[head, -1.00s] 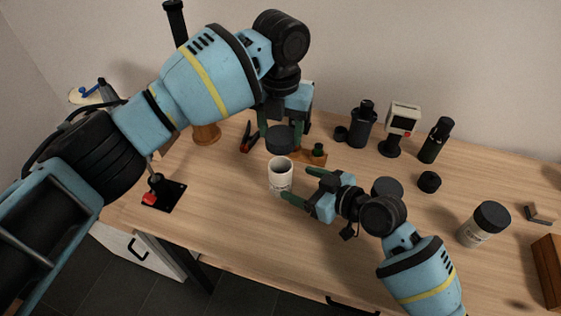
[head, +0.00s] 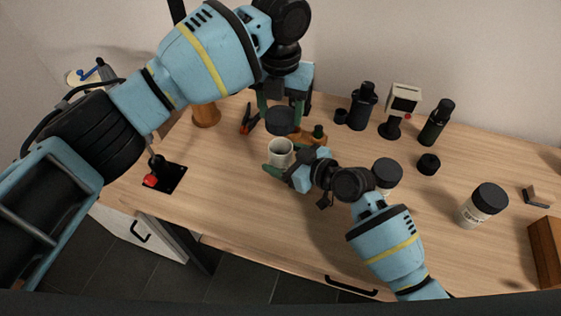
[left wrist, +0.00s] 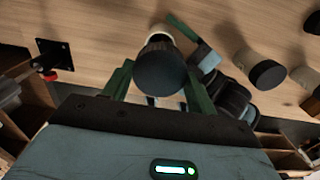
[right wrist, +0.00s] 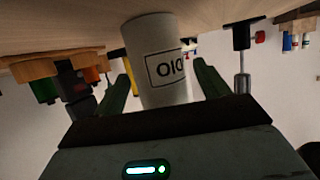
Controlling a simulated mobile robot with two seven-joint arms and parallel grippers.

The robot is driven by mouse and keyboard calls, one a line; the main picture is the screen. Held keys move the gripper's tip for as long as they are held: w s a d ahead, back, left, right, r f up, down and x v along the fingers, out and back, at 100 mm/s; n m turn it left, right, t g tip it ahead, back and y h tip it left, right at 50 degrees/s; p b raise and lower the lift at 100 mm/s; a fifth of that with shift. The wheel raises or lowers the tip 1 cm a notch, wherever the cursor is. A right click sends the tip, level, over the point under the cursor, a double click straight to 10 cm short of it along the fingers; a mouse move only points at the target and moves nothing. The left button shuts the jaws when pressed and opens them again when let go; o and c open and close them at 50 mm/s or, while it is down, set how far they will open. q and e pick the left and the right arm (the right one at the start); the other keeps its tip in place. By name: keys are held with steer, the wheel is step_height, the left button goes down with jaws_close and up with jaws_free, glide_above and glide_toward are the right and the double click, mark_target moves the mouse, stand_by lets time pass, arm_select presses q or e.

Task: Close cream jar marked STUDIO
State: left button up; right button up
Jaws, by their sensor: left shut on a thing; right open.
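The lid (left wrist: 160,68) sits between the left fingers and partly hides the jar in the left wrist view. My right gripper (head: 284,161) is open, low, with its fingers on either side of the jar; contact cannot be told.
Two other black-lidded jars (head: 386,174) (head: 483,204) stand to the right. A wooden piece with a dark green knob (head: 318,132) sits close behind the jar. Black bottles (head: 362,106) and a small camera-like device (head: 403,103) stand at the back. The front middle of the table is clear.

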steer(key=shift+w+a+f, duration=0.2)
steer(key=shift+w+a, duration=0.15)
steer(key=shift+a, duration=0.1)
steer(key=c, duration=1.4)
arm_select(q)
steer(key=shift+f, duration=2.45)
arm_select(e)
steer(key=shift+c, duration=0.3)
